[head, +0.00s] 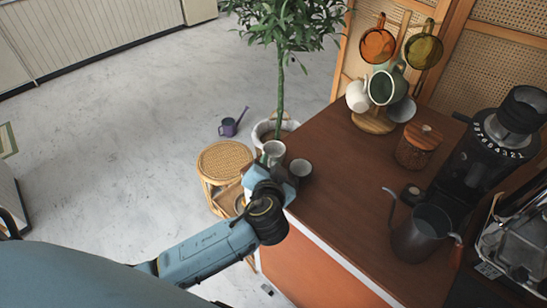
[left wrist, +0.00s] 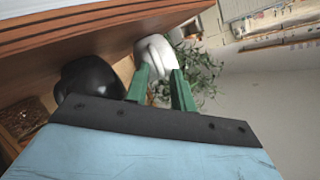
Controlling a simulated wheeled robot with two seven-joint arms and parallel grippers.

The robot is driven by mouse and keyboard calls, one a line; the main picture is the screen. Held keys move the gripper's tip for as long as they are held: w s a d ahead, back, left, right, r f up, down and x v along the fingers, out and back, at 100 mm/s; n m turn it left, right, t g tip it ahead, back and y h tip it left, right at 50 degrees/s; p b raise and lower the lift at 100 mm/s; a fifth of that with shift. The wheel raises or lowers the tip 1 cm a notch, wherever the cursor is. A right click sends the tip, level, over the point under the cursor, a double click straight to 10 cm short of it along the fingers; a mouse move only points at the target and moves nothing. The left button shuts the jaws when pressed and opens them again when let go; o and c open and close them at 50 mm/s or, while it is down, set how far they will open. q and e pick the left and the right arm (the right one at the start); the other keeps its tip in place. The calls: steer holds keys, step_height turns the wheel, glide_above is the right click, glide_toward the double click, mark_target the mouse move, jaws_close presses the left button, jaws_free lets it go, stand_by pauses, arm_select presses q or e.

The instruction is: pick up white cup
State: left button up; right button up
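The white cup (head: 273,152) is at the tip of my left gripper (head: 267,168) in the head view, and it appears left of the table's edge. In the left wrist view the white cup (left wrist: 154,48) sits between the green fingers of my left gripper (left wrist: 160,75). The fingers are a small gap apart and seem shut on it; the contact is partly hidden. A second, dark cup (head: 300,168) stands close beside it at the table's edge. It shows as a black rounded shape (left wrist: 92,75) in the left wrist view. My right gripper is not in view.
The brown table (head: 345,185) has free room in its middle. A mug stand (head: 374,122) with several mugs, a jar (head: 417,147), a kettle (head: 421,235) and a grinder (head: 478,150) stand further right. A rattan stool (head: 223,160) and a potted plant (head: 280,85) are beside the table.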

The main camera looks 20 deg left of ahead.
arm_select(q)
jaws_close()
